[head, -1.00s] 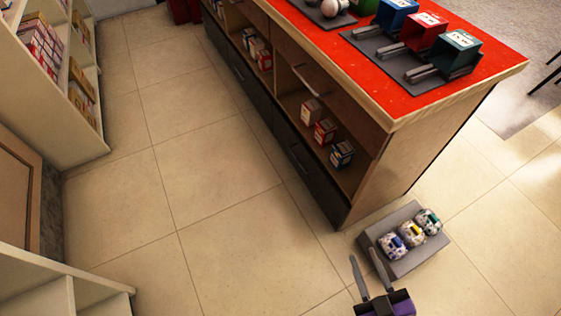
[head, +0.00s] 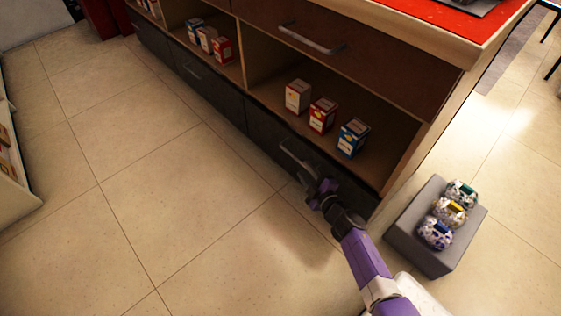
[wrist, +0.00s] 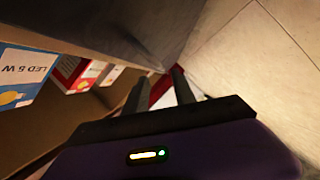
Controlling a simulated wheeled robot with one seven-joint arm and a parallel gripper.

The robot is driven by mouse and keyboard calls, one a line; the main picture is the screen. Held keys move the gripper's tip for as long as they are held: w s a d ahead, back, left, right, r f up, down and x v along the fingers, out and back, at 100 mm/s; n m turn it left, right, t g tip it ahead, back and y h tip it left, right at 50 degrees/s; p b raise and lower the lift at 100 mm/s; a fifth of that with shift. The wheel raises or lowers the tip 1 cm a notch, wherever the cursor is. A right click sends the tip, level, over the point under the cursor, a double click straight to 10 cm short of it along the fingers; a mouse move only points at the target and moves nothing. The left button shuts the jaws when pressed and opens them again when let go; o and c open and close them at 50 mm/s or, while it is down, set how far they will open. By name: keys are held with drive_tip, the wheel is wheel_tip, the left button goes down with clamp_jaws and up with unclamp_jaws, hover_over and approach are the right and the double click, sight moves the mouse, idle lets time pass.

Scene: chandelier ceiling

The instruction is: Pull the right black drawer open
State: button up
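The right black drawer (head: 355,194) is at the bottom of the wooden counter's right section in the head view, its front looking flush with the counter. Its grey bar handle (head: 297,154) is on the upper part of the front. My gripper (head: 309,180) is right at the handle's lower right end; my wrist partly covers the drawer front. In the wrist view the two dark fingers (wrist: 161,76) are apart, with a gap between them. The dark drawer front (wrist: 140,25) lies just beyond. I cannot tell whether the fingers touch the handle.
Small boxes (head: 322,115) stand on the open shelf above the drawer. A brown upper drawer (head: 390,70) is above that. A grey block (head: 420,245) bearing several patterned items stands on the floor to the right. The tiled floor (head: 180,180) left of the drawer is clear.

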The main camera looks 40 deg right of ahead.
sight(295, 157)
drive_tip(key=b+x, duration=0.3)
drive_tip(key=x, duration=0.5)
drive_tip(key=shift+w+d+f+b, duration=0.1)
drive_tip(key=shift+w+b, duration=0.1)
drive_tip(key=shift+b, duration=0.15)
clamp_jaws()
drive_tip(key=shift+s, duration=0.1)
idle(1.0)
